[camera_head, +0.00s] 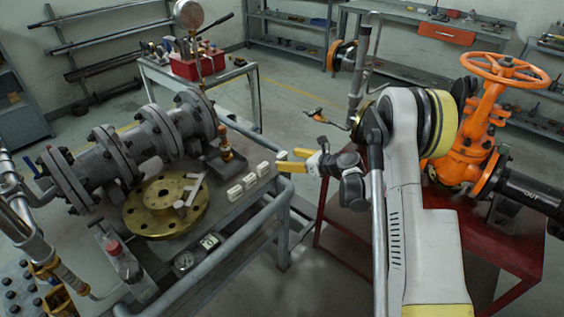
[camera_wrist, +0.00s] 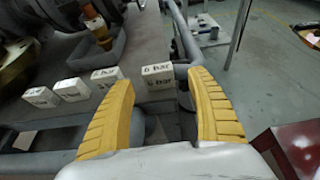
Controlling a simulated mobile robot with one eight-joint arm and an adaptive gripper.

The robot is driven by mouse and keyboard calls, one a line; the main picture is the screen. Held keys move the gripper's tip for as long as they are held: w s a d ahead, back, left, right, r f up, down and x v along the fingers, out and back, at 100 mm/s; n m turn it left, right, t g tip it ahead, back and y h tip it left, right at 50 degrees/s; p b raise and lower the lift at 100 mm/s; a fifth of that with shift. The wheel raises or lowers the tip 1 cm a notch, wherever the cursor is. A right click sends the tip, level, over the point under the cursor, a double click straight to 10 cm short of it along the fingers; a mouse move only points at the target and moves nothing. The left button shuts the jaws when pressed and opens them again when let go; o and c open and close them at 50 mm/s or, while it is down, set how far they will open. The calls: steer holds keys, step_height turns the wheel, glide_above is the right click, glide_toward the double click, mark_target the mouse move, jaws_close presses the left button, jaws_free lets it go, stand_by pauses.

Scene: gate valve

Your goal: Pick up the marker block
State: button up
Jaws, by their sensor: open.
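Several small white marker blocks stand in a row along the right edge of the grey workbench (camera_head: 225,205). In the wrist view the nearest block (camera_wrist: 158,76) carries dark lettering that looks like "6 bar" and sits ahead of the gap between my fingers. Other blocks sit to its left, including a second block (camera_wrist: 107,76) and a third block (camera_wrist: 72,89). In the head view, one white block (camera_head: 263,168) shows just left of my gripper (camera_head: 288,160). My yellow-fingered gripper is open and empty at the bench corner, and no block touches its fingers visibly.
A brass flange (camera_head: 165,205) and grey flanged pipe (camera_head: 125,160) occupy the bench to the left. A brass fitting (camera_head: 225,145) stands behind the blocks. A bench rail (camera_head: 245,230) runs along the front. An orange valve (camera_head: 480,130) stands on a red table at right.

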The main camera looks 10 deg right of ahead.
mark_target(284, 159)
steer(key=b+x, duration=0.1)
steer(key=x, duration=0.2)
steer(key=shift+w+a+f, duration=0.2)
steer(key=shift+a+f, duration=0.1)
steer(key=shift+f, duration=0.05)
steer(key=shift+r, duration=0.1)
steer(key=c, duration=1.1)
steer(key=shift+o, duration=0.2)
